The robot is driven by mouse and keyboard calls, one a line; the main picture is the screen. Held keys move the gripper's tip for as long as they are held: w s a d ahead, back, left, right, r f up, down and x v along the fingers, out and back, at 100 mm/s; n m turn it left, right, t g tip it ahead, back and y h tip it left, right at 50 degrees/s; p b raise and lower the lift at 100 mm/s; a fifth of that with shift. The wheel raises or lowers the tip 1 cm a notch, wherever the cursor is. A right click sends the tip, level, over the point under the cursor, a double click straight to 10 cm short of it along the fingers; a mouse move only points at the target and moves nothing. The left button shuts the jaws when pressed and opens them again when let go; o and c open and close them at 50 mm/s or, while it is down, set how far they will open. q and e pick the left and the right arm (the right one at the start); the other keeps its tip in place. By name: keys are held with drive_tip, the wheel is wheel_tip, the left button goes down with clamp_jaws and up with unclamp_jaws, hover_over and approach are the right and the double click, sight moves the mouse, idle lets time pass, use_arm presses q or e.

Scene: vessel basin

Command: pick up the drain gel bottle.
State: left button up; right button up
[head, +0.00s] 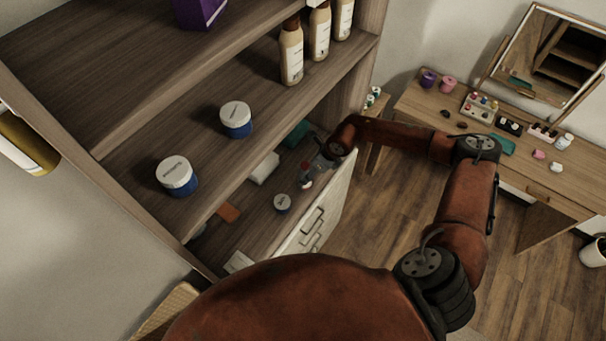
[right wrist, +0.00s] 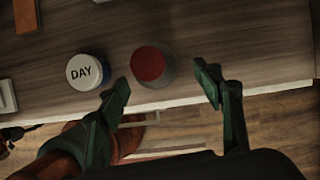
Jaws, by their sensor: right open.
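A bottle with a round red cap, which looks like the drain gel bottle (right wrist: 150,66), stands on the lower shelf near its front edge. It also shows small in the head view (head: 306,182), partly hidden by my right gripper. My right gripper (right wrist: 163,84) is open above the bottle, with its green fingertips to either side of the cap and slightly nearer the shelf edge. I cannot tell whether they touch it. In the head view the right gripper (head: 318,164) reaches in at the shelf's right end. My left gripper is not in view.
A white-lidded jar marked DAY (right wrist: 87,72) stands close left of the bottle; it also shows in the head view (head: 282,203). A white box (head: 264,168) and an orange item (head: 229,213) lie farther left. The upper shelf board (head: 150,128) hangs over this level.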

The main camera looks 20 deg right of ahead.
drive_tip(key=shift+w+a+f, duration=0.15)
drive_tip(key=shift+w+f, duration=0.05)
drive_tip(key=shift+f, duration=0.2)
drive_tip(key=p+x, duration=0.2)
drive_tip(key=x, duration=0.3)
drive_tip(key=shift+a, duration=0.1)
drive_tip(key=shift+s, duration=0.1)
drive_tip(key=shift+c, duration=0.3)
drive_tip(key=c, duration=0.9)
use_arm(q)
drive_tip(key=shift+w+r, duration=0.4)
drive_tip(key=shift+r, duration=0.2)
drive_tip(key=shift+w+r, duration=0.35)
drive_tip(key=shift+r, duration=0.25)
use_arm(e)
drive_tip(key=shift+r, duration=0.1)
drive_tip(key=c, duration=0.4)
drive_tip(key=shift+r, duration=0.1)
drive_tip(key=shift+c, duration=0.3)
